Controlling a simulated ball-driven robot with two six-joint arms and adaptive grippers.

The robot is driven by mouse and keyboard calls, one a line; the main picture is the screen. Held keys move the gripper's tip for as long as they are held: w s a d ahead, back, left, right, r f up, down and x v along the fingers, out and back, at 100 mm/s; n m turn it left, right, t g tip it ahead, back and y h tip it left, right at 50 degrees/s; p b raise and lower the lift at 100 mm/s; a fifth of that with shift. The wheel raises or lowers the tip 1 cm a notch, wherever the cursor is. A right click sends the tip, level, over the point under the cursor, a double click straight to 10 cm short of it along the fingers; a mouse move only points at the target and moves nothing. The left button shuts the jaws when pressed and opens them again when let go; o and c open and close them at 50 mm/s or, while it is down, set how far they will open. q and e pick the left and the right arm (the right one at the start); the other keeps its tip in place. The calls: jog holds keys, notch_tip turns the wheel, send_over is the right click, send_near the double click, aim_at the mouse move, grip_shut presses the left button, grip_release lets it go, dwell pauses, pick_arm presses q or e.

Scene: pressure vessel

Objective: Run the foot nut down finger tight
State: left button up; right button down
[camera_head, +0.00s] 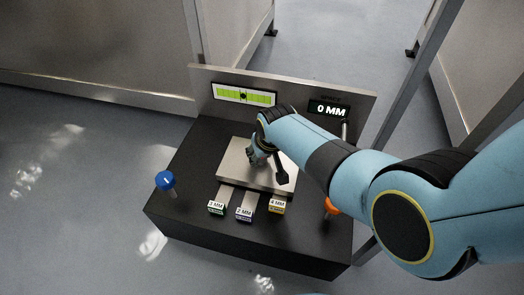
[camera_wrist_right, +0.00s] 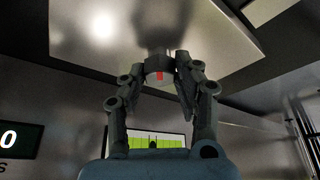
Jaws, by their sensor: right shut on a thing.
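My right gripper (camera_head: 267,165) reaches down over the pale metal plate (camera_head: 236,157) on the black bench. In the right wrist view, the gripper's two fingers (camera_wrist_right: 163,78) are shut on a round grey nut (camera_wrist_right: 154,67) with a red mark on its side. The nut sits against a grey stem that meets the plate (camera_wrist_right: 112,28). The gripper and arm hide the nut in the head view. I cannot tell how far the nut is run down. My left gripper is not in view.
Labelled shim tabs, green (camera_head: 216,208), blue (camera_head: 244,214) and yellow (camera_head: 277,207), stick out at the plate's front. A blue knob (camera_head: 165,180) stands left, an orange one (camera_head: 331,206) right. Behind are a green level gauge (camera_head: 244,95) and a display (camera_head: 329,109) reading 0 MM.

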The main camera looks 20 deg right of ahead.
jog(key=shift+m, duration=0.7)
jog(key=c, duration=1)
grip_release()
jog(key=shift+o, duration=0.2)
